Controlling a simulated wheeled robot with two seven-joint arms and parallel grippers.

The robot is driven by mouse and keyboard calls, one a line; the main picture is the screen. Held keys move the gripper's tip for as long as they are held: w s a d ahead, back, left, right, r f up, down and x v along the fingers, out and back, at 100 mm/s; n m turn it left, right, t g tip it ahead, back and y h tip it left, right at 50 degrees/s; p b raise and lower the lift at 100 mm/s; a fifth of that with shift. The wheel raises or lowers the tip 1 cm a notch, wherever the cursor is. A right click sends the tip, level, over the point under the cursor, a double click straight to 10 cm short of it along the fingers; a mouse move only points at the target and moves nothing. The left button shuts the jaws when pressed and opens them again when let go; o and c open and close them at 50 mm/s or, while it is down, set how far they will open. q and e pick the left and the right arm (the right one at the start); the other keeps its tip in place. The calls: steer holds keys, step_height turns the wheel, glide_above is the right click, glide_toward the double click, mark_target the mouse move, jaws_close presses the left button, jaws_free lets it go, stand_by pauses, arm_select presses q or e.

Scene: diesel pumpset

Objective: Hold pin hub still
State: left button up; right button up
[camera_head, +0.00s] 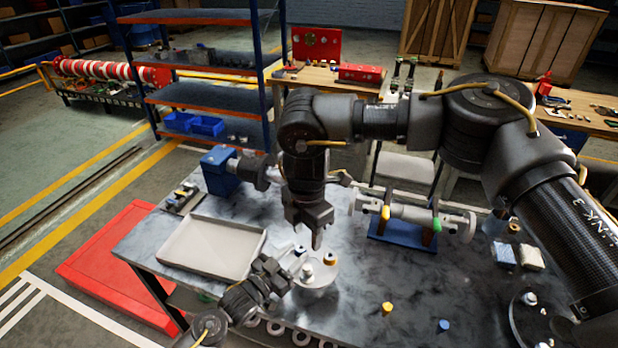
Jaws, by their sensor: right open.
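The pin hub looks to be the pale round disc (318,284) on the grey table, with small upright pins and dark-and-orange bushes on its top. My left gripper (285,266) comes in from the lower left and reaches the hub's left side. Its fingers are small and dark here, so I cannot tell whether they touch or grip the hub. My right gripper (317,238) hangs down just above the hub, pointing at the table. It is open and empty.
An empty grey tray (180,262) lies on the left of the table. A shaft on a blue stand (402,238) is behind to the right. Small orange (387,308) and blue (443,325) pieces lie at front right. Several rings (300,338) line the front edge.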

arm_select(q)
steer(key=o, duration=0.3)
steer(key=shift+s, duration=0.1)
